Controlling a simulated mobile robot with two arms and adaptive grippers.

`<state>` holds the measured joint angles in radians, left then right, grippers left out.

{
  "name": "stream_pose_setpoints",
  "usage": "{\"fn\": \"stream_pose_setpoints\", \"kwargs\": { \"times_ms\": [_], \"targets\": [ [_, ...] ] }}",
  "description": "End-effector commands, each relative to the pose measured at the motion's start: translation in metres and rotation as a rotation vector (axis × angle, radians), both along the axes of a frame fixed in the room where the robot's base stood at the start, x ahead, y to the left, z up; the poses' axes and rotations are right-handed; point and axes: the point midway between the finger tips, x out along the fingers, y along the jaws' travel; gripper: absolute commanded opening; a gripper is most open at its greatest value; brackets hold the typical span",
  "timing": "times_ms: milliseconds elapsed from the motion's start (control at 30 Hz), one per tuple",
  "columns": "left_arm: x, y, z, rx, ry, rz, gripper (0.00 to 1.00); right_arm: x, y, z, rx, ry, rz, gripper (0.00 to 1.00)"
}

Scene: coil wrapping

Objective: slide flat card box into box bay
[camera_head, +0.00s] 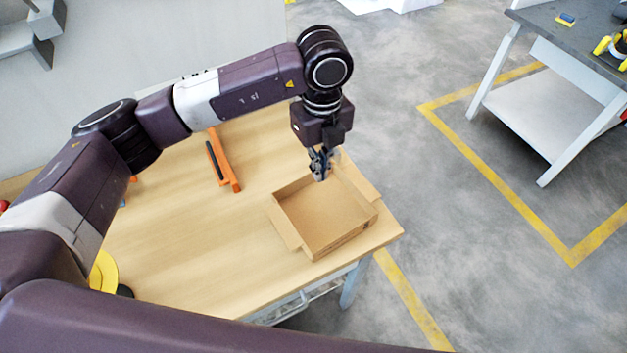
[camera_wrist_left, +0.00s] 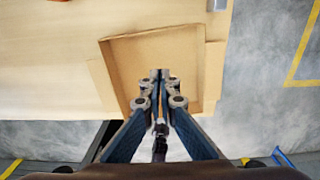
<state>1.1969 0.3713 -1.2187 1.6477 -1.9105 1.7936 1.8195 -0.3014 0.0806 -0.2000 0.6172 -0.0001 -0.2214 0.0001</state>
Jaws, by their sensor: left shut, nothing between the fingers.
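An open, shallow card box (camera_head: 322,220) lies on the wooden table near its right corner, with flaps folded outward. It also shows in the left wrist view (camera_wrist_left: 190,50). My left gripper (camera_head: 320,172) is shut and empty, pointing down at the box's far edge. In the left wrist view its fingertips (camera_wrist_left: 160,76) meet over the box's near part. I cannot tell whether the fingers touch the card. My right gripper is not in view. I cannot make out a box bay in these frames.
An orange bracket with a black bar (camera_head: 222,162) stands on the wooden table (camera_head: 180,240), left of the box. A yellow round thing (camera_head: 104,271) is at lower left. A grey workbench (camera_head: 570,40) stands at upper right. Open floor lies between.

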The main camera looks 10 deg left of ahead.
Motion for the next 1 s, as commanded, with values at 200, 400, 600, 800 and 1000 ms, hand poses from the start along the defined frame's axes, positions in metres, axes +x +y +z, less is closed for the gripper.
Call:
{"fn": "stream_pose_setpoints", "kwargs": {
  "times_ms": [200, 400, 600, 800, 1000],
  "targets": [
    [-0.002, 0.001, -0.029, 0.002, 0.007, 0.002, 0.00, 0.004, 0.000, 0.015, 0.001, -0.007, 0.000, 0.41],
    [-0.003, 0.001, -0.073, 0.003, 0.006, 0.001, 0.00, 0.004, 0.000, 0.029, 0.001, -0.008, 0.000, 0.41],
    [0.013, 0.011, -0.092, 0.003, 0.001, 0.005, 0.00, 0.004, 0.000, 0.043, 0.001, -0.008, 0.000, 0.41],
    [0.027, 0.022, -0.095, 0.002, 0.001, 0.002, 0.00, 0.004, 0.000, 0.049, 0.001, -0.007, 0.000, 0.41],
    [0.032, 0.024, -0.096, 0.001, 0.001, 0.000, 0.00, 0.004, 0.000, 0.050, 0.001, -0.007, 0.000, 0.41]
  ]
}}
